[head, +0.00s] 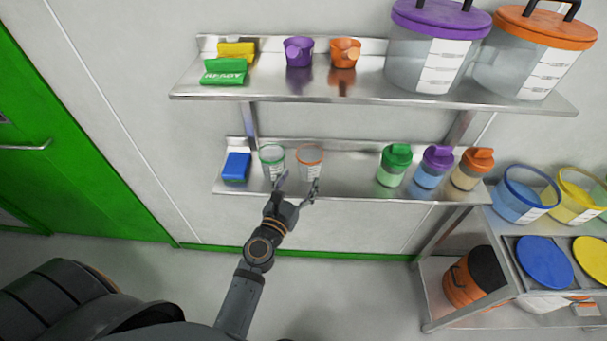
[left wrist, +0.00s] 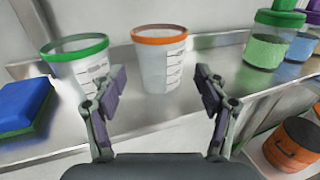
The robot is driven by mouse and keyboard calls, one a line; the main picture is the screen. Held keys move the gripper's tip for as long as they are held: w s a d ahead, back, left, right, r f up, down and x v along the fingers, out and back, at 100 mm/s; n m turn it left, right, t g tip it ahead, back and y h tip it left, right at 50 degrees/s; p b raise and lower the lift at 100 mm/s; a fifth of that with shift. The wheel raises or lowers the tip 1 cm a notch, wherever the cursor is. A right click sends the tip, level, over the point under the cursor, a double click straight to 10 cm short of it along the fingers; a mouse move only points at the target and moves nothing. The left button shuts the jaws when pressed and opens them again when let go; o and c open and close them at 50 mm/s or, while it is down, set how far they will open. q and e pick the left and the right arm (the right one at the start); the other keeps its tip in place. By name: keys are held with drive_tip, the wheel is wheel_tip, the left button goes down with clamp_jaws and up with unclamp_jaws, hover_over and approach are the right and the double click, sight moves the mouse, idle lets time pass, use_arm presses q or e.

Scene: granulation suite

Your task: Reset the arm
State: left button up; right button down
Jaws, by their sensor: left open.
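My left gripper (head: 297,184) is open and empty at the front edge of the lower steel shelf (head: 345,186). In the left wrist view its two fingers (left wrist: 157,100) are spread wide. A clear cup with an orange rim (head: 310,161) stands upright just beyond the fingers; it also shows in the left wrist view (left wrist: 158,65). A clear cup with a green rim (head: 272,160) stands to its left, and in the left wrist view (left wrist: 78,68) it is partly behind the left finger. My right gripper does not show.
A blue block (head: 236,167) lies left of the cups. Bottles with green (head: 395,165), purple (head: 434,166) and orange (head: 473,168) lids stand to the right. The upper shelf (head: 250,92) overhangs. A cart (head: 440,318) with buckets stands right. Floor before the shelves is clear.

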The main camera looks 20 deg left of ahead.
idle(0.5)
use_arm(q)
drive_tip(key=s+d+f+m+g+h, duration=0.2)
drive_tip(key=s+d+m+g+h, duration=0.1)
drive_tip(key=m, duration=0.8)
drive_tip(key=s+d+f+m+g+h, duration=0.2)
drive_tip(key=s+d+m+g+h, duration=0.15)
drive_tip(key=m, duration=0.75)
drive_tip(key=s+a+f+m+g+y, duration=0.2)
drive_tip(key=s+a+m+g+y, duration=0.2)
drive_tip(key=s+a+m, duration=0.3)
drive_tip(key=s+a+f+m+g+y, duration=0.35)
drive_tip(key=s+a+m+y, duration=0.2)
drive_tip(key=a+m, duration=0.2)
wheel_tip(320, 180, down, 26)
drive_tip(key=s+a+r+g+h, duration=0.1)
drive_tip(key=s+g, duration=0.1)
drive_tip(key=s, duration=0.1)
drive_tip(key=s+a+f, duration=0.1)
drive_tip(key=s+f, duration=1.6)
drive_tip(key=s, duration=0.1)
drive_tip(key=shift+s+a+n+g, duration=0.15)
drive_tip(key=shift+a+n+g, duration=0.05)
drive_tip(key=shift+n+g, duration=0.2)
